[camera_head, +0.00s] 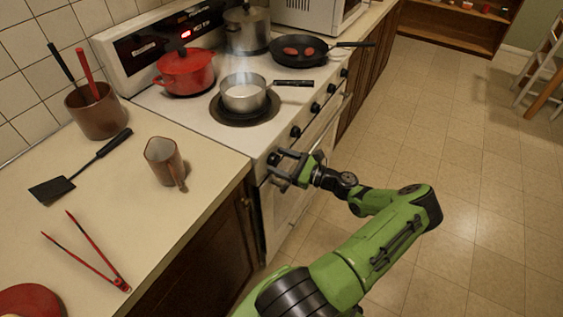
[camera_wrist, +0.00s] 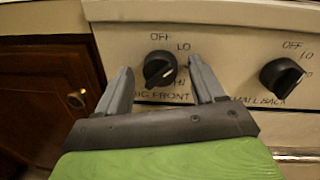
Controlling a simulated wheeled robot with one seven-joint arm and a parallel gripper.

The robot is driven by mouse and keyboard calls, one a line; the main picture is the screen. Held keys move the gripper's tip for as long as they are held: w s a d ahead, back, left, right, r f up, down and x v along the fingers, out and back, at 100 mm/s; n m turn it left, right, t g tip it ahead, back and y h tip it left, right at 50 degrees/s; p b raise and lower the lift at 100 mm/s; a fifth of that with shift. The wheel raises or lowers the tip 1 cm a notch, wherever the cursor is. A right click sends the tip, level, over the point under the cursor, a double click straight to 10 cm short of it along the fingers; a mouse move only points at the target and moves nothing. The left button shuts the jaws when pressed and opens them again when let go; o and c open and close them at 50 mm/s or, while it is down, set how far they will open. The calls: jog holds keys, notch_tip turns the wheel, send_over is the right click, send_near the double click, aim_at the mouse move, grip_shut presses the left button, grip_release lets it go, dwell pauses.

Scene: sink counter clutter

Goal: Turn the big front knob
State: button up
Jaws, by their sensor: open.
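The big front knob (camera_wrist: 160,68) is black and round, on the pale stove panel, with "BIG FRONT" printed below it. OFF is printed above it, LO at its upper right and HI at its lower right. A pale line on its face slants. My gripper (camera_wrist: 162,66) is open, with one finger on each side of the knob; I cannot tell if either touches it. In the head view my gripper (camera_head: 279,166) is at the near end of the stove's front panel and partly hides this knob.
Another knob (camera_wrist: 283,77) is to the right, and more line the stove front. A steaming saucepan (camera_head: 244,94) is on the front burner, near a red pot (camera_head: 186,72) and a frying pan (camera_head: 302,49).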

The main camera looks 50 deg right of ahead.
jog(key=c, duration=1)
jog(key=shift+n, duration=0.5)
jog(key=shift+c, duration=0.2)
jog(key=o, duration=1)
jog(key=shift+o, duration=0.2)
jog(key=s+d, duration=0.2)
jog(key=s, duration=1.3)
jog(key=shift+s+d+p, duration=0.3)
jog(key=shift+d, duration=0.05)
jog(key=shift+w, duration=0.1)
